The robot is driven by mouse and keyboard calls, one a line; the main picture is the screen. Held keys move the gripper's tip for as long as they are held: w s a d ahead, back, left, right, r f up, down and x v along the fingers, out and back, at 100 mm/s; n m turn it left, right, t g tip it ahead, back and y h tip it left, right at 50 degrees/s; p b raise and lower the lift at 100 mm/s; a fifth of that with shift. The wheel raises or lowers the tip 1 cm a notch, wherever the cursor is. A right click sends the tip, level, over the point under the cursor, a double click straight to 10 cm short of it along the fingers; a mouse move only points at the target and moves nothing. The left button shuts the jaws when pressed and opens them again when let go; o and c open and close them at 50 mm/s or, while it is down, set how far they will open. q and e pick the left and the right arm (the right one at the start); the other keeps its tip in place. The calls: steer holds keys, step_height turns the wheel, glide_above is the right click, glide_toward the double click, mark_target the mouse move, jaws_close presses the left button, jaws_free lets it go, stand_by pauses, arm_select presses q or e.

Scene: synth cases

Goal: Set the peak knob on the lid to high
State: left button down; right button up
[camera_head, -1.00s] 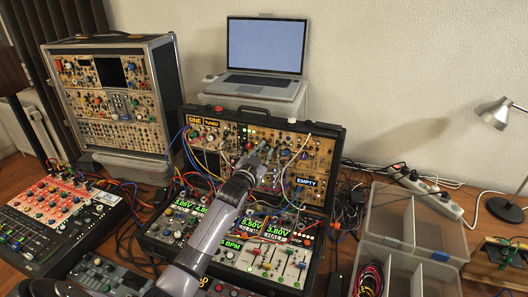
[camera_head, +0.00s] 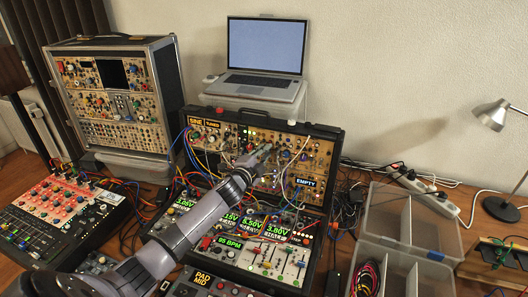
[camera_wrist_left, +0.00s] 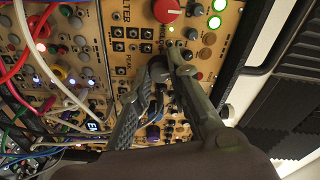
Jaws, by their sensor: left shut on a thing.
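The raised lid (camera_head: 322,148) of the black synth case holds tan modules with knobs, cables and lights, and labels SINE, TUNER and EMPTY. My left gripper (camera_head: 263,150) reaches up to the middle of the lid. In the left wrist view its two fingertips (camera_wrist_left: 168,62) are shut at the panel, just below a big red knob (camera_wrist_left: 166,11). They close on a small knob that the fingers mostly hide. I cannot read its pointer or setting. The panel lettering nearby ends in "LTER". My right gripper is not in view.
Patch cables (camera_wrist_left: 40,62) hang over the panel left of the gripper. The case's lower half has lit displays and sliders (camera_head: 270,258). A laptop (camera_head: 265,55) stands behind, a red mixer (camera_head: 62,205) to the left, and clear bins (camera_head: 400,235) to the right.

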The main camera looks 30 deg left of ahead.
arm_select(q)
steer(key=shift+m+p, duration=0.5)
steer(key=shift+m, duration=1.1)
steer(key=c, duration=1.5)
jaws_free()
steer(key=shift+s, duration=0.1)
steer(key=s, duration=0.4)
steer(key=s+d+r, duration=0.1)
steer(key=s, duration=0.6)
steer(key=shift+s+d+r, duration=0.15)
steer(key=shift+s+d, duration=0.1)
steer(key=shift+s, duration=0.1)
